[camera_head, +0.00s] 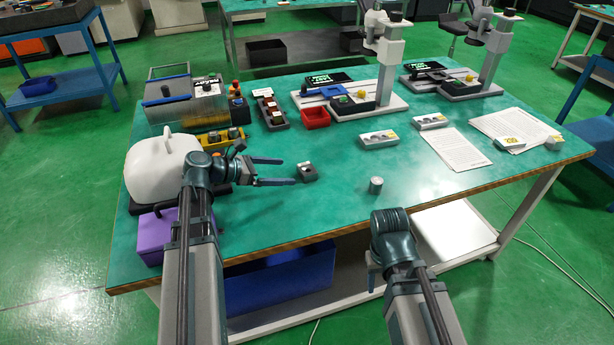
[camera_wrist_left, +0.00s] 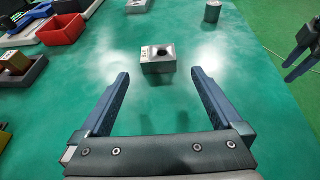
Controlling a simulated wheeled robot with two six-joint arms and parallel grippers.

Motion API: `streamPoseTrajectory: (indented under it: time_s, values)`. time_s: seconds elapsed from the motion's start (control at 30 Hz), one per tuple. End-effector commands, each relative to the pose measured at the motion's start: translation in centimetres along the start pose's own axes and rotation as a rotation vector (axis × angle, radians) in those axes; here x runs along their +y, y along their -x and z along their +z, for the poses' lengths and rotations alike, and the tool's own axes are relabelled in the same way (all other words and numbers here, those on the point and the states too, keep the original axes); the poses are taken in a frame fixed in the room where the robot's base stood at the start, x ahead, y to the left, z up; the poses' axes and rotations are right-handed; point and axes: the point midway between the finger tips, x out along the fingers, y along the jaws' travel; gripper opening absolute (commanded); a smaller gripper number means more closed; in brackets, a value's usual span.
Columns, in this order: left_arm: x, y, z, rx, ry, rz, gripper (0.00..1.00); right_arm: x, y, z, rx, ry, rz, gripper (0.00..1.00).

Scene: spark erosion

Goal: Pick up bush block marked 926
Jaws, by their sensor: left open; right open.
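A small grey block with a dark round hole on top (camera_head: 307,173) sits on the green table in front of my left gripper. In the left wrist view the block (camera_wrist_left: 157,60) lies just beyond the fingertips, roughly centred between them. A small marking shows on it, too small to read for sure. My left gripper (camera_head: 287,171) is open and empty, its fingers pointing at the block and apart from it. My right gripper (camera_wrist_left: 302,52) hangs off the table's front edge, partly hidden behind its wrist in the head view; it is open and empty.
A grey metal cylinder (camera_head: 376,185) stands right of the block. A white rounded machine (camera_head: 160,168) and a purple box (camera_head: 152,232) are close to my left arm. A red bin (camera_head: 315,117) and a grey tray (camera_head: 276,122) stand behind. The table between block and cylinder is clear.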

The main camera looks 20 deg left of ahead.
Motion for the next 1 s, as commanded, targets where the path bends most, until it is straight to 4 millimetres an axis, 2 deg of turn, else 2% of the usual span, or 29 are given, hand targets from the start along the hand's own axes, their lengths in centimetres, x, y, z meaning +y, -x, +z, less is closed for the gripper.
streamPoseTrajectory:
  time_s: [0.03,0.2,0.57,0.77,0.83,1.0]
  values:
    - [0.0,-1.0,-0.3,0.0,-0.001,-0.002,1.0,-0.1,-0.6,0.0,0.0,0.0,0.0,0.5]
    - [0.0,-2.7,-0.1,0.001,-0.002,0.0,1.0,-0.1,-1.1,-0.1,0.0,0.0,0.0,0.5]
    - [0.1,-3.6,0.2,0.001,-0.001,-0.001,1.0,-0.1,-1.1,-0.1,0.0,0.0,0.0,0.5]
    - [0.3,-6.2,1.0,0.001,-0.003,-0.002,1.0,-0.1,-1.4,-0.1,0.0,0.0,0.0,0.5]
    - [0.3,-7.3,0.8,0.001,-0.003,-0.002,1.0,-0.2,-2.1,-0.1,0.0,0.0,0.0,0.5]
    - [0.3,-8.2,1.0,0.0,-0.001,0.0,1.0,-0.2,-2.2,-0.1,0.0,0.0,0.0,0.5]
